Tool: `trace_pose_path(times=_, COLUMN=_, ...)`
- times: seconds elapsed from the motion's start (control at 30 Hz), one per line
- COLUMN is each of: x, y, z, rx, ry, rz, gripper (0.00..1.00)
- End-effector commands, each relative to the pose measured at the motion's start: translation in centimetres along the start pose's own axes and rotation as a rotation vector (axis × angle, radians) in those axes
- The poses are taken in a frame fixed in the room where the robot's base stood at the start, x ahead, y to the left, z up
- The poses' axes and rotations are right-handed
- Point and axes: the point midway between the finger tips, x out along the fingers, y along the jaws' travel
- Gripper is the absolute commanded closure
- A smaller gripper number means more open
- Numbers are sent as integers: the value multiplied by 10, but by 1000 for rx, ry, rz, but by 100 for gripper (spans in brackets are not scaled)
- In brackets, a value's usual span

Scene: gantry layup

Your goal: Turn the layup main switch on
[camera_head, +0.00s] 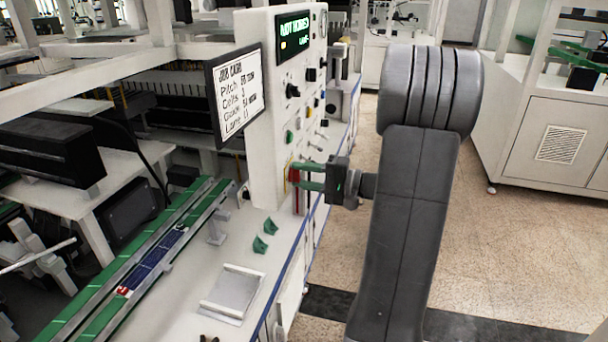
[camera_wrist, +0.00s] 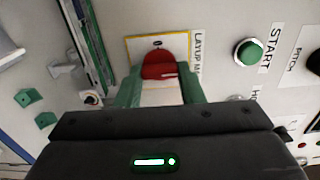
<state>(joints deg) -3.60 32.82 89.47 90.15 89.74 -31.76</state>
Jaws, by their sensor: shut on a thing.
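The layup main switch is a red rotary handle (camera_wrist: 165,66) on a yellow-bordered plate (camera_wrist: 130,50), beside a label reading "LAYUP M...", partly hidden. My gripper (camera_wrist: 160,88) has its green fingers on either side of the red handle and is shut on it. In the head view, the red handle (camera_head: 294,174) shows at the lower part of the white control panel (camera_head: 262,120), with my gripper (camera_head: 300,176) reaching it from the right. The fingers and gripper body hide part of the plate, so the switch's exact position is hard to read.
A green START button (camera_wrist: 249,53) sits to the right of the switch in the wrist view. The panel has a lit display (camera_head: 293,36) and a job card (camera_head: 236,92). Below it are a green-edged conveyor (camera_head: 150,262), small green clips (camera_head: 265,235) and a pale tray (camera_head: 232,292).

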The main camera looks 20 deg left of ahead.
Motion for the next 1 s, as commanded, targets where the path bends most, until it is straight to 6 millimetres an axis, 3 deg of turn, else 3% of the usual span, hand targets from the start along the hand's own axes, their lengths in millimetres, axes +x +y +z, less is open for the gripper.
trace_pose_path(times=0.4, x=0, y=0, z=0, rx=8, ry=1, rz=0, gripper=88)
trace_pose_path(times=0.43, x=0, y=0, z=0, rx=8, ry=1, rz=0, gripper=60)
trace_pose_path(times=0.5, x=0, y=0, z=0, rx=8, ry=1, rz=0, gripper=46)
trace_pose_path(times=0.53, x=0, y=0, z=0, rx=7, ry=1, rz=0, gripper=44)
trace_pose_path(times=0.83, x=-2, y=0, z=0, rx=6, ry=1, rz=0, gripper=44)
trace_pose_path(times=1.0, x=-19, y=1, z=-1, rx=5, ry=4, rz=-1, gripper=44)
